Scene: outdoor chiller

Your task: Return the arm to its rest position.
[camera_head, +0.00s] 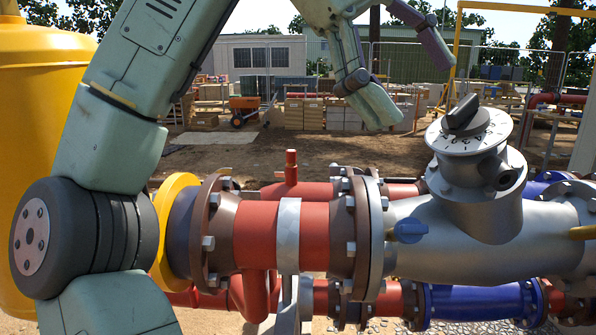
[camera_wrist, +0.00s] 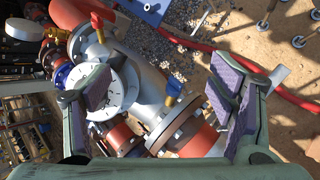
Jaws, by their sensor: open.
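My gripper (camera_head: 408,78) is at the top of the head view, raised above and left of the grey valve. Its pale green fingers are spread wide, with nothing between them. In the wrist view the two purple-padded fingers (camera_wrist: 165,100) stand far apart, and the valve and pipes show in the gap beyond. My arm (camera_head: 120,110) rises at the left of the head view and bends over toward the gripper; its upper bend is cut off by the top edge.
A grey valve body (camera_head: 490,235) carries a marked dial (camera_head: 497,135) with a black knob (camera_head: 463,117). Red flanged pipe (camera_head: 255,235) runs left. A yellow tank (camera_head: 35,100) stands behind my arm. Open dirt ground (camera_head: 220,155) lies behind.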

